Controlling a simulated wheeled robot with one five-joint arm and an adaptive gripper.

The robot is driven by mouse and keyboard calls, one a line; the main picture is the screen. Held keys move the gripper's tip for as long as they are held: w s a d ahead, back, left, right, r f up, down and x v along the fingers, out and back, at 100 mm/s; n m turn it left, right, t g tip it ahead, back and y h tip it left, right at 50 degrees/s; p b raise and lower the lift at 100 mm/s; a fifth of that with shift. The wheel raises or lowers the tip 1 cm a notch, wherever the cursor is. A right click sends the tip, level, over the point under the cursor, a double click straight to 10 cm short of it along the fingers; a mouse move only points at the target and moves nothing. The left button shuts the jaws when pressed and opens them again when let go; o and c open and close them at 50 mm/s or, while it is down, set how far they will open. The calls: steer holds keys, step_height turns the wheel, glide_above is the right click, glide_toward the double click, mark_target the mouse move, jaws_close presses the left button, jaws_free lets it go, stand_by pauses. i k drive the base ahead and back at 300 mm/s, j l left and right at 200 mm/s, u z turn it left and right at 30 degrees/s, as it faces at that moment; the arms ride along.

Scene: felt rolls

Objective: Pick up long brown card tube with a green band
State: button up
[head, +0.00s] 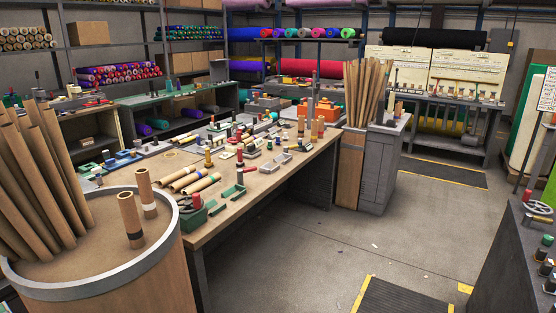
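I cannot make out a green band for certain on any card tube. Several brown card tubes (202,185) lie side by side on the near part of the long workbench; their bands are too small to tell in colour. Two short brown tubes stand upright on the round drum top at the left: one has a black band (128,212), the other a pale band (145,186). Long brown tubes (35,180) lean in a bunch at the far left, with no band visible. Another bunch of long tubes (365,95) stands in a bin beyond the bench. My gripper is not in view.
The workbench (235,212) is crowded with small tools and blocks. The drum's grey rim (95,289) stands close at the left front. A grey cabinet (377,170) is at the bench's far end. Open concrete floor (330,255) lies to the right, with a dark bench (510,260) at the right edge.

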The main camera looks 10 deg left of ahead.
mark_target(204, 183)
steer(key=i+u, duration=0.35)
steer(key=i, duration=0.15)
steer(key=i+l+u, duration=0.15)
steer(key=i+u, duration=0.2)
steer(key=i+l+u, duration=0.35)
steer(key=i, duration=0.2)
steer(key=i+l+u, duration=0.55)
steer(key=u, duration=0.3)
steer(key=i+l+u, duration=0.15)
steer(key=l+u, duration=0.15)
steer(key=u, duration=0.2)
steer(key=i+l+u, duration=0.1)
steer(key=l+u, duration=0.2)
steer(key=u, duration=0.15)
steer(key=l+u, duration=0.35)
steer(key=u, duration=0.15)
steer(key=i+l+u, duration=0.1)
steer(key=l+u, duration=0.35)
steer(key=i+l+u, duration=0.1)
steer(key=l+u, duration=0.15)
steer(key=u, duration=0.15)
steer(key=l+u, duration=0.9)
steer(key=k+j, duration=0.05)
steer(key=j, duration=0.1)
